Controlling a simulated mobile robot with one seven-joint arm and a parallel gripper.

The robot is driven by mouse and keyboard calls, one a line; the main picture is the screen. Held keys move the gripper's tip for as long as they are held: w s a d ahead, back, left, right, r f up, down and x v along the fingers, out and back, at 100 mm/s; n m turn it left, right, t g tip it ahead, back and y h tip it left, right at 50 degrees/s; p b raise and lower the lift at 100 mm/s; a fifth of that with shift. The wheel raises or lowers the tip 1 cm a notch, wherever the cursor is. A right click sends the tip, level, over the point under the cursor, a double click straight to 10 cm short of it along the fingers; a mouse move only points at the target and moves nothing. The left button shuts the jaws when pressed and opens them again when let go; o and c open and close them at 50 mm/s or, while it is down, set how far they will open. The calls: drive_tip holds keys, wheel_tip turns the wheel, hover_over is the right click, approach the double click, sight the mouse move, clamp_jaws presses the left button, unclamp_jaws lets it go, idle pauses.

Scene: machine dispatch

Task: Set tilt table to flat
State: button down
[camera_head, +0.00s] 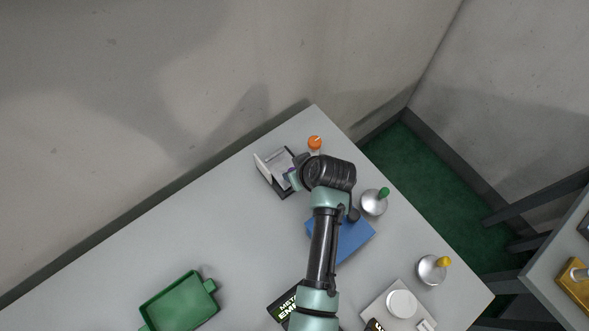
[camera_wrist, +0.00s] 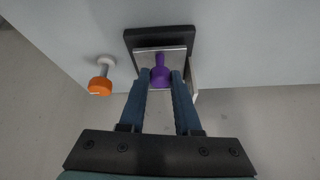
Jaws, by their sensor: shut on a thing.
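The tilt table (camera_head: 276,174) stands near the back corner of the grey table, a pale metal plate on a dark base. In the head view its plate looks tilted up from the base. The wrist view shows the dark base (camera_wrist: 160,36), the metal plate (camera_wrist: 145,57) and a purple handle (camera_wrist: 160,72) on the plate. My gripper (camera_wrist: 160,80) has its two blue fingers shut on the purple handle, one on each side. In the head view my wrist partly hides the handle and fingertips.
An orange knob (camera_head: 314,142) stands close beside the tilt table, also in the wrist view (camera_wrist: 100,86). A blue mat (camera_head: 352,240) lies under my arm. Round metal bases with a green handle (camera_head: 383,193) and a yellow handle (camera_head: 444,262) stand right. A green tray (camera_head: 181,304) is front left.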

drive_tip(key=shift+a+f, duration=0.1)
drive_tip(key=c, duration=0.6)
unclamp_jaws()
drive_tip(key=b+v, duration=0.1)
drive_tip(key=v, duration=1.2)
drive_tip(key=shift+b, duration=0.4)
